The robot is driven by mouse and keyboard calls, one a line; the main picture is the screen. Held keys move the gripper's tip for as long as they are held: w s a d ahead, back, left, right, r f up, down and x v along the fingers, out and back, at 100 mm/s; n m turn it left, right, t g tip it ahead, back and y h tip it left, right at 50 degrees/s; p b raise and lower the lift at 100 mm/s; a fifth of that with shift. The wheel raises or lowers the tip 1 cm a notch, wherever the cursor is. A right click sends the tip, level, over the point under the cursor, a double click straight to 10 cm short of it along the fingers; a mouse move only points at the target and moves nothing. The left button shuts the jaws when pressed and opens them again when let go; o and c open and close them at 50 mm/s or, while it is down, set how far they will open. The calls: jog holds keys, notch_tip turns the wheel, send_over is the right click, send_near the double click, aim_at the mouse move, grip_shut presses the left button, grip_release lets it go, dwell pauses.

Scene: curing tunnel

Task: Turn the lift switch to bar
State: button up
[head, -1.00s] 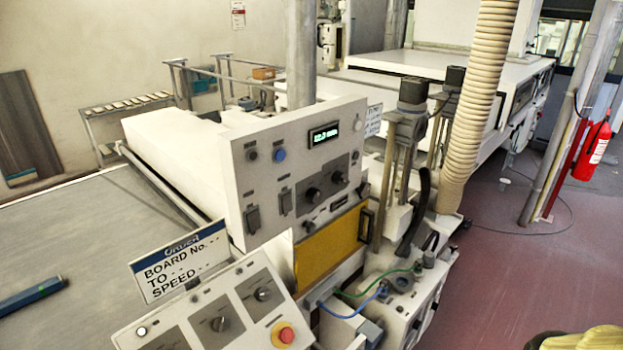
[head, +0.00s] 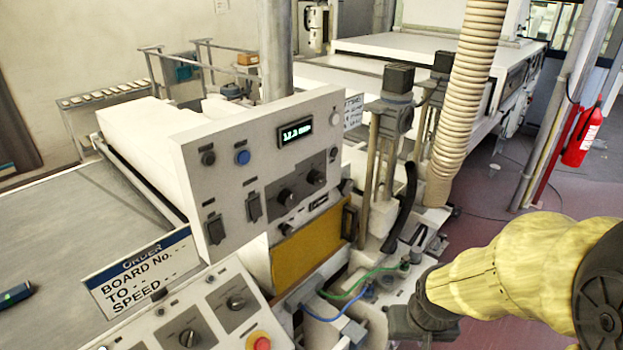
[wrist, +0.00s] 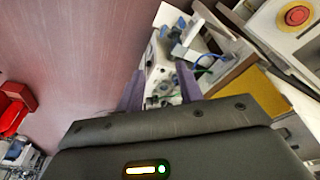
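I cannot read which control is the lift switch. The upright white panel (head: 225,165) carries dark rotary knobs, one left (head: 286,197) and one right (head: 315,177), with a smaller knob (head: 285,229) below. The sloped console (head: 262,262) in front has more rotary knobs, one nearer the middle (head: 236,303) and one lower (head: 189,338). Their labels are too small to read. My gripper (head: 414,318) is at the lower right in the head view, right of the console and apart from the knobs. In the wrist view its two purple fingers (wrist: 160,78) are spread with nothing between them.
A red emergency button (head: 259,342) sits on the console, also seen in the wrist view (wrist: 297,16). Blue and green cables (head: 350,292) loop beside the yellow door (head: 312,248). A ribbed hose (head: 465,110) and a fire extinguisher (head: 582,138) stand right. The red floor is open.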

jog(key=shift+d, duration=0.1)
jog(key=shift+o, duration=0.8)
jog(key=shift+s, duration=0.2)
jog(key=shift+o, duration=1.2)
jog(key=shift+d, duration=0.1)
jog(key=w+d+r+n+t+y+b, duration=0.1)
jog(key=w+r+n+t+b, duration=0.3)
jog(key=w+n, duration=0.6)
jog(key=w+d+r+n+t+y+b, duration=0.1)
jog(key=w+r+n+t+b, duration=0.1)
jog(key=w+r+n+t, duration=0.55)
jog(key=a+r+n+g+y+b, duration=0.1)
jog(key=n+y, duration=0.5)
jog(key=n, duration=0.8)
jog(key=s+a+r+n+g+y+b, duration=0.1)
jog(key=a+n+y, duration=0.4)
jog(key=n, duration=1)
notch_tip(320, 180, up, 3)
jog(key=g+y+b, duration=0.1)
jog(key=b, duration=0.1)
jog(key=shift+s+a+b, duration=0.15)
jog(key=shift+a+b, duration=0.2)
